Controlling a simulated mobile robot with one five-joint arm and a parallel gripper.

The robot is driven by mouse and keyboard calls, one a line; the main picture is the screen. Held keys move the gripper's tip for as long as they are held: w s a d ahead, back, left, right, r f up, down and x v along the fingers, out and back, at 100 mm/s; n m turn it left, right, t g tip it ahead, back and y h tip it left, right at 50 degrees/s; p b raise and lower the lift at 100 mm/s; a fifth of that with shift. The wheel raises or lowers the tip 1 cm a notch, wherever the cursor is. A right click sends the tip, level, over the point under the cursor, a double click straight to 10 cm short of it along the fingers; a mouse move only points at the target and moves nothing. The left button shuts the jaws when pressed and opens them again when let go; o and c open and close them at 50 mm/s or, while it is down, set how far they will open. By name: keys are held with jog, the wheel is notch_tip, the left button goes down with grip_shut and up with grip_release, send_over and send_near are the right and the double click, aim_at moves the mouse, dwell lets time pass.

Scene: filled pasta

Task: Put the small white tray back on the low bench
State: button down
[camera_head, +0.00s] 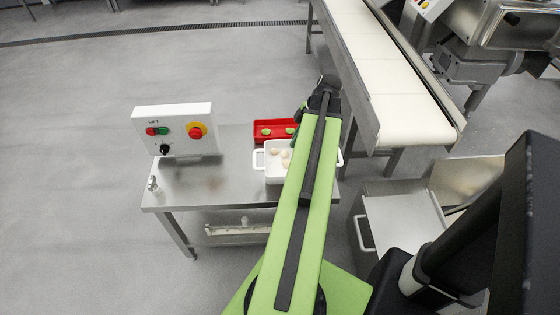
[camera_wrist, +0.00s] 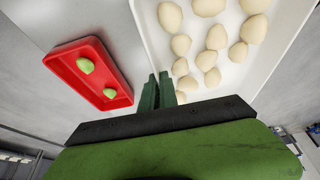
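The small white tray (camera_head: 274,177) holds several pale dough pieces and is at the right part of the low steel bench (camera_head: 235,188). My arm covers its right part in the head view. I cannot tell if its base touches the bench top. In the wrist view the white tray (camera_wrist: 152,38) fills the upper right, looking level. My gripper (camera_wrist: 160,78) is at the tray's rim on the side facing the red tray. Its two green fingers are close together, and the rim runs in between them. In the head view the fingertips are mostly hidden behind my arm.
A red tray (camera_head: 263,125) with green pieces (camera_wrist: 86,66) sits just behind the white tray. A control box (camera_head: 176,128) with red, green and yellow buttons stands at the bench's left. A conveyor (camera_head: 385,75) is at right. The bench's middle front is clear.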

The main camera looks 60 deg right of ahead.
aim_at(280, 148)
jog(key=w+f, duration=0.1)
jog(key=w+f+b, duration=0.1)
jog(key=w, duration=0.1)
jog(key=w+f+b, duration=0.1)
jog(key=w, duration=0.1)
jog(key=shift+w+a+f, duration=0.2)
jog(key=shift+a+f, duration=0.05)
jog(key=shift+f, duration=0.05)
jog(key=shift+w+a, duration=0.1)
jog(key=shift+w, duration=0.2)
notch_tip(280, 148, down, 4)
jog(key=b, duration=0.4)
jog(key=shift+f+b, duration=0.2)
jog(key=shift+b, duration=0.2)
jog(key=c, duration=1.6)
grip_release()
jog(key=shift+c, duration=0.2)
jog(key=shift+r, duration=0.15)
jog(key=shift+r+p, duration=0.25)
jog(key=shift+p, duration=0.15)
jog(key=p+v, duration=1)
jog(key=v, duration=0.1)
jog(key=shift+s+r+p, duration=0.2)
jog(key=shift+r+p, duration=0.05)
jog(key=shift+p, duration=0.1)
